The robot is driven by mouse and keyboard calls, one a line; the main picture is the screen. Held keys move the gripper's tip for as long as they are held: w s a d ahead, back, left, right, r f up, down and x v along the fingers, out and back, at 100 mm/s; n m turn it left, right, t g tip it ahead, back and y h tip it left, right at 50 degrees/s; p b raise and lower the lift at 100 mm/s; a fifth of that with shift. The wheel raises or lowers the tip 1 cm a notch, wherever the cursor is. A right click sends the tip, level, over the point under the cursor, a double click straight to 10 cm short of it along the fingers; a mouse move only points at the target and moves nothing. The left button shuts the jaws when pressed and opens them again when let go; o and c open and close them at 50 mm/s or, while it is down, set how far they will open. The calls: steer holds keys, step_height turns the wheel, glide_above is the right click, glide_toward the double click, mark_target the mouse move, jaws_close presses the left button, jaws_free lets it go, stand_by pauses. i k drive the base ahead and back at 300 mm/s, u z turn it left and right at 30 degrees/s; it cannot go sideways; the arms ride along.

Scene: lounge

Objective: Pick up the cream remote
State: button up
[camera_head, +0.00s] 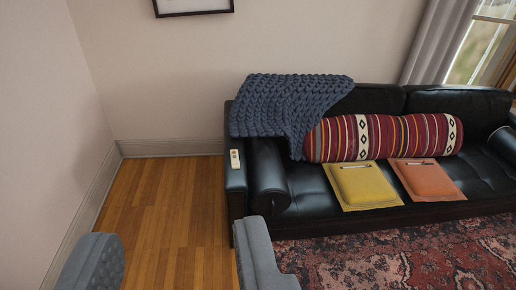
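The cream remote (235,159) is a small pale bar with dark marks. It lies on the flat top of the left armrest of the black leather sofa (310,188), near the wall end. Nothing covers it.
A chunky blue knit throw (285,100) hangs over the sofa back, just right of the remote. A striped bolster (380,138), a yellow cushion (362,186) and an orange cushion (427,180) are on the sofa. Bare wood floor (175,205) lies left.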

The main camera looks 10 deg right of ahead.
mark_target(234, 162)
steer(key=u, duration=0.05)
steer(key=i, duration=0.4)
steer(key=z, duration=2.3)
steer(key=i, duration=2)
steer(key=u, duration=2.45)
